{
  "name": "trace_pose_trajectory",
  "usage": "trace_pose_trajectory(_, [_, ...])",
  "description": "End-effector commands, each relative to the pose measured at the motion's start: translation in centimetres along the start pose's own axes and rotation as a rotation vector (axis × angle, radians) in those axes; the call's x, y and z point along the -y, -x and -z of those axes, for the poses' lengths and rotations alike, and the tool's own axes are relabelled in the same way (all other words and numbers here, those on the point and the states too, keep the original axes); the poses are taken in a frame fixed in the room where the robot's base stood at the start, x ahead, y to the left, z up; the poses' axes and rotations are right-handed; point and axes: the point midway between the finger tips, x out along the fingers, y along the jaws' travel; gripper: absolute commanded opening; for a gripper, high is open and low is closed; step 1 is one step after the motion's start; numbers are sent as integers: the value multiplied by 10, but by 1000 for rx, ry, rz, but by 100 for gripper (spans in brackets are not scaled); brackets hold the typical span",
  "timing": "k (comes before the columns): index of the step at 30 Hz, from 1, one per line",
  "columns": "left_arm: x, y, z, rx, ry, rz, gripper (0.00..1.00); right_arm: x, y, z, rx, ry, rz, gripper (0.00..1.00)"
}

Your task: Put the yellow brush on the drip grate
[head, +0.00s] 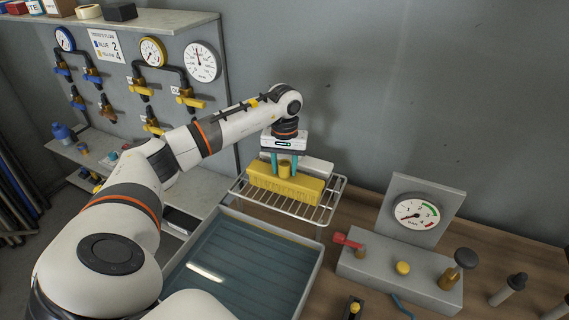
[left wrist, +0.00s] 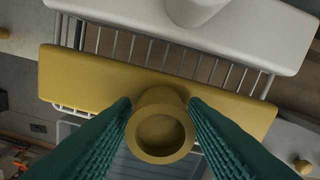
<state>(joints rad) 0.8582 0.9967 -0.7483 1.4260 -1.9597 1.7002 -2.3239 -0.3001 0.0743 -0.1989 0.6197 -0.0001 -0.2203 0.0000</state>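The yellow brush (head: 285,186), a long block with an upright round handle, is over the wire drip grate (head: 325,212) at its front half. It also shows in the left wrist view (left wrist: 90,82), lying lengthwise across the grate wires. I see no clear gap under it, but its underside is mostly hidden. My left gripper (head: 284,167) points down over it, its teal fingers closed on both sides of the brush's handle (left wrist: 160,133). My right gripper is in neither view.
A white brush (left wrist: 250,32) lies just behind the yellow one. A tray with a blue-green floor (head: 312,274) is in front of the grate. To the right stand a grey gauge block (head: 350,268) with a red lever and several knobs. The wall is close behind.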

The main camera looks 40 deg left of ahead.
Motion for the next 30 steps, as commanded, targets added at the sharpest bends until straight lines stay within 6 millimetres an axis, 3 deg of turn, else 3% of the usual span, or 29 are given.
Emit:
trace_pose_trajectory(2, [0,0,0,0,0,0,52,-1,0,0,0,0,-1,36])
trace_pose_trajectory(14, [0,8,0,2,0,0,52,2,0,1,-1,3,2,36])
trace_pose_trajectory(30, [0,110,0,2,0,1,52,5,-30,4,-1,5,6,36])
